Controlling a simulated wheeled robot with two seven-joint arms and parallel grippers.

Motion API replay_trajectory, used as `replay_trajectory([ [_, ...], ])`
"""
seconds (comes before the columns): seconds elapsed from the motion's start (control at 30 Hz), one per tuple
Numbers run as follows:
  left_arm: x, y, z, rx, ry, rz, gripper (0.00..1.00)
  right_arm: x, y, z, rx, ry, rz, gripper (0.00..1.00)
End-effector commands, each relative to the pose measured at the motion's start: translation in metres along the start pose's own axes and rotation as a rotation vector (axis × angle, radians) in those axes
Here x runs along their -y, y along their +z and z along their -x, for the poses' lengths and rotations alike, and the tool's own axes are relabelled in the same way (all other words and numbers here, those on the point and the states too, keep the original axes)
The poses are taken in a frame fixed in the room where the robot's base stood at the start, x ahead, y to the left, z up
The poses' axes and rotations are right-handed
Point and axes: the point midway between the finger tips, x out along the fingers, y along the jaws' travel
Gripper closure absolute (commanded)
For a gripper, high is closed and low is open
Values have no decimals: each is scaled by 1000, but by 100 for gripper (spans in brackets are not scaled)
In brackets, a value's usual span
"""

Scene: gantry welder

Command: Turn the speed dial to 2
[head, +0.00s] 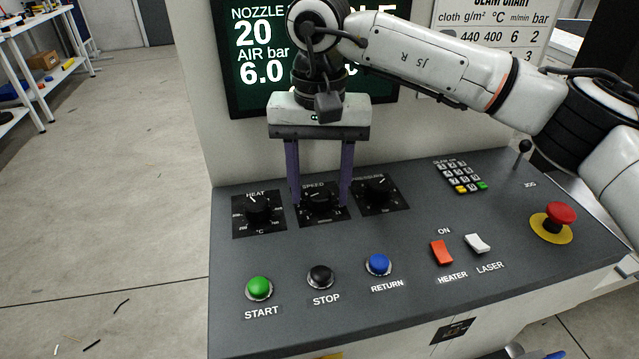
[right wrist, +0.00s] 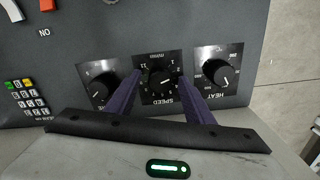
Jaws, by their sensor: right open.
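The black speed dial (head: 320,197) sits in the middle of three dials on the sloping grey panel. My right gripper (head: 320,204) is open, with its purple fingers pointing down on either side of the speed dial. In the right wrist view the speed dial (right wrist: 162,82) shows between the two fingers, with gaps beside the knob. Its pale pointer mark points roughly left in the head view; I cannot read the exact number. My left gripper is not in view.
The heat dial (head: 258,208) and pressure dial (head: 378,190) stand close on either side. Start (head: 259,287), stop (head: 320,276) and return (head: 378,263) buttons lie in front. A keypad (head: 461,177) and red emergency button (head: 560,213) are at right.

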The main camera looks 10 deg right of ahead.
Motion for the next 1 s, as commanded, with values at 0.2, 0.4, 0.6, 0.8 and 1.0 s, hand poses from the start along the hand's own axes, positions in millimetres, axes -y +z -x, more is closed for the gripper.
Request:
replay_trajectory([
  [0.2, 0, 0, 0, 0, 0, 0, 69, 1, 0, 15, -3, -1, 0, 52],
  [0.4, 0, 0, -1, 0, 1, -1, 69, 1, 0, 55, -3, -3, 0, 52],
  [0.6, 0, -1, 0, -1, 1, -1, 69, 0, 0, 89, -1, -2, -1, 52],
  [0.8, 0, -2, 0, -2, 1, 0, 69, 0, 0, 103, 0, 0, 0, 52],
  [1.0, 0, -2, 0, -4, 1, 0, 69, 0, 0, 103, 1, 0, 0, 52],
])
